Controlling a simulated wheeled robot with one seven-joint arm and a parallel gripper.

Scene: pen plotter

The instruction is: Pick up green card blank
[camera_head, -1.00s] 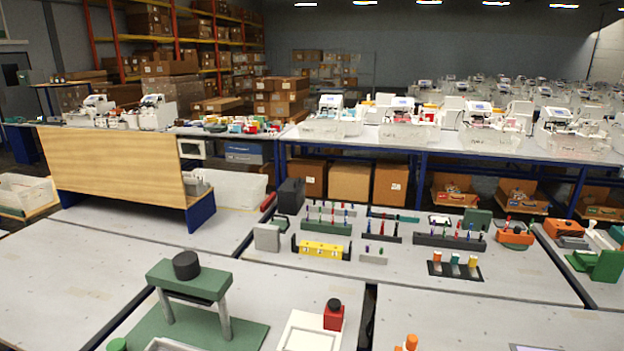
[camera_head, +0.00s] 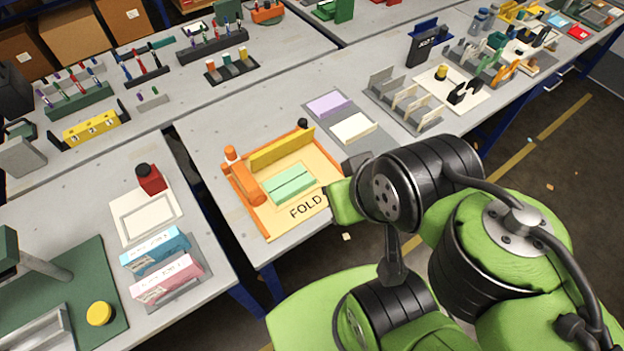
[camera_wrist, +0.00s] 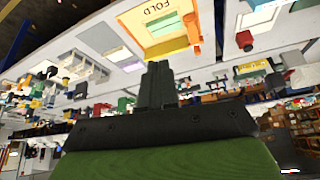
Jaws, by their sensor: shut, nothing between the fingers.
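A pale green card blank (camera_head: 292,182) with a line across it lies on the tan folding board marked FOLD (camera_head: 264,214), in the middle of the head view. The board has an orange lever at its left and a yellow flap behind the card. In the wrist view my gripper (camera_wrist: 158,68) is shut and empty, its fingers apart from the board (camera_wrist: 135,12) at the top of the picture. In the head view my arm reaches in from the lower right; I cannot make out the fingertips there.
A grey tray (camera_head: 317,116) with a purple card (camera_head: 330,104) and a cream card (camera_head: 353,127) lies behind the board. A grey slotted rack (camera_head: 408,100) stands right of it. Blue and pink card boxes (camera_head: 155,252) stand on the left table. A gap separates the tables.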

